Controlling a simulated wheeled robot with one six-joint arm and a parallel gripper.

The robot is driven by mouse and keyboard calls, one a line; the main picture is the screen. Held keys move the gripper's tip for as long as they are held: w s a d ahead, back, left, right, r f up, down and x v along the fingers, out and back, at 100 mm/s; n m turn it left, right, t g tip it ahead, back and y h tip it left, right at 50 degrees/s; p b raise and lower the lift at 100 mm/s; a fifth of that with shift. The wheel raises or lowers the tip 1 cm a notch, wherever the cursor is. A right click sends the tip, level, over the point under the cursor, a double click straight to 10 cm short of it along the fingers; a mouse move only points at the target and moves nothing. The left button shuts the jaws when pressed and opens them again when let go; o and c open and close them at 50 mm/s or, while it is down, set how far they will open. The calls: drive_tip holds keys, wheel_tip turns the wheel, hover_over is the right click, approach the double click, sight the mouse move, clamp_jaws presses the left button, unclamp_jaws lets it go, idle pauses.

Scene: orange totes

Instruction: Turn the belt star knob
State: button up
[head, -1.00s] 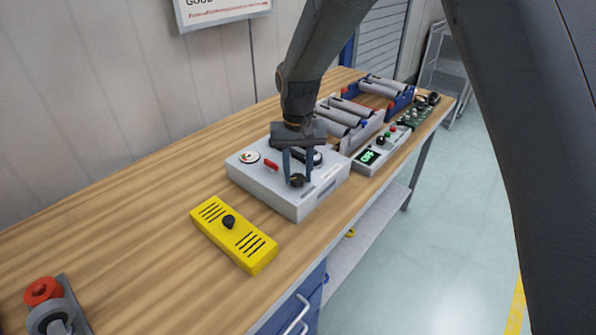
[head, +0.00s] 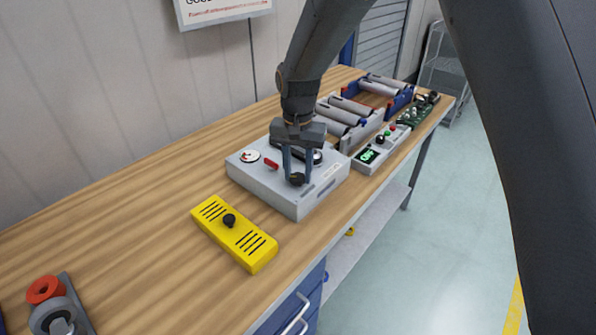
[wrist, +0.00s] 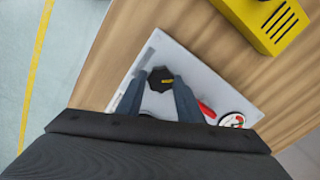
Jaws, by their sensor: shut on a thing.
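The black star knob (wrist: 160,79) sits on top of a light grey control box (head: 255,178) on the wooden bench. It has a lobed outline and a small yellow mark on its face. My gripper (head: 297,177) points down over the box and is shut on the knob, with one finger on each side of it. In the wrist view my two fingers (wrist: 160,86) reach up to the knob's sides. In the head view the fingers partly hide the knob.
The box also carries a red lever (head: 271,164) and a round dial (head: 249,156). A yellow slotted box (head: 213,228) with a black knob lies in front. Bare bench lies to the left.

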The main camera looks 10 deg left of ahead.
sight(298, 177)
drive_tip(key=shift+w, duration=0.1)
drive_tip(key=o, duration=1.1)
drive_tip(key=shift+c, duration=0.2)
drive_tip(key=shift+r+b, duration=1.3)
drive_tip(key=shift+r, duration=2.65)
drive_tip(key=s+d+f+b, duration=0.1)
drive_tip(key=s+d, duration=0.1)
drive_tip(key=d, duration=0.8)
drive_tip(key=s+d+f, duration=0.1)
drive_tip(key=d+f, duration=0.1)
drive_tip(key=d, duration=0.7)
drive_tip(key=s+d+f+t+b, duration=0.1)
drive_tip(key=s+d+f, duration=0.3)
drive_tip(key=s+d, duration=0.8)
drive_tip(key=d, duration=0.3)
drive_tip(key=shift+s, duration=0.2)
